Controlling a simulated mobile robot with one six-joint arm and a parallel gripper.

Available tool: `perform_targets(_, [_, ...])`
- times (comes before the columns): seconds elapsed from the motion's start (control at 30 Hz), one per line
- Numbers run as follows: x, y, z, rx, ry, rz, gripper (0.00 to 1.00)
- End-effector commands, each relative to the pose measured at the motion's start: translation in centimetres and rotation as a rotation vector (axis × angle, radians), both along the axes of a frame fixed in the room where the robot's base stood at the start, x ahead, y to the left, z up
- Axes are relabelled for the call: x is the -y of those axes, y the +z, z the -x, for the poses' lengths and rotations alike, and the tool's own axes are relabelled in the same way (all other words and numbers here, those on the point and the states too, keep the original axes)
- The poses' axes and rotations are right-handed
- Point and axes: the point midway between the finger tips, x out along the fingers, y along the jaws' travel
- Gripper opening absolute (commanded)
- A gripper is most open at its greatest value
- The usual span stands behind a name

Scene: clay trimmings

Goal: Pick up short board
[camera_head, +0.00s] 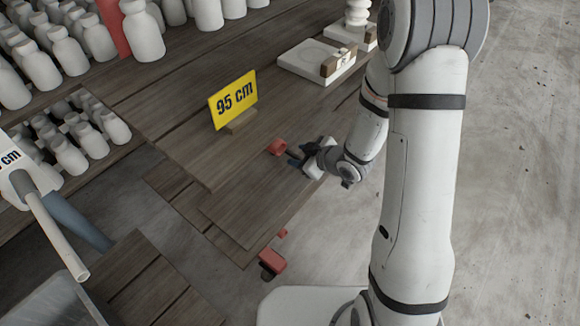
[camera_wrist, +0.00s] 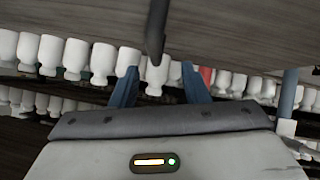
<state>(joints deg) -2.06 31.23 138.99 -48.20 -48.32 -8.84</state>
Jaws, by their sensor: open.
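My gripper (camera_head: 294,156) is at the right edge of the dark wooden boards (camera_head: 235,180), below and right of the yellow "95 cm" sign (camera_head: 233,99). In the wrist view its two blue fingers (camera_wrist: 160,85) stand apart with nothing visibly gripped. A dark rod-like thing (camera_wrist: 157,30) hangs above and between them in that view; I cannot tell whether it touches them. A brown wooden surface (camera_wrist: 240,30) fills the top of the wrist view. Several boards lie edge to edge or overlapping, and I cannot tell which one is the short board.
A red clamp-like part (camera_head: 277,147) is just left of my gripper, and another (camera_head: 272,262) is at the lower board end. White bottles (camera_head: 70,55) crowd the shelves at left. A white block mold (camera_head: 316,60) sits at the back. Concrete floor (camera_head: 520,180) is open at right.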

Motion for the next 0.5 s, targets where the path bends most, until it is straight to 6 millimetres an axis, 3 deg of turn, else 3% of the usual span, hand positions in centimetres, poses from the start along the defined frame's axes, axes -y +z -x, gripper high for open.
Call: perform_targets(0.5, [-3.4,-3.7,-4.3,0.001,-0.002,0.001,0.42])
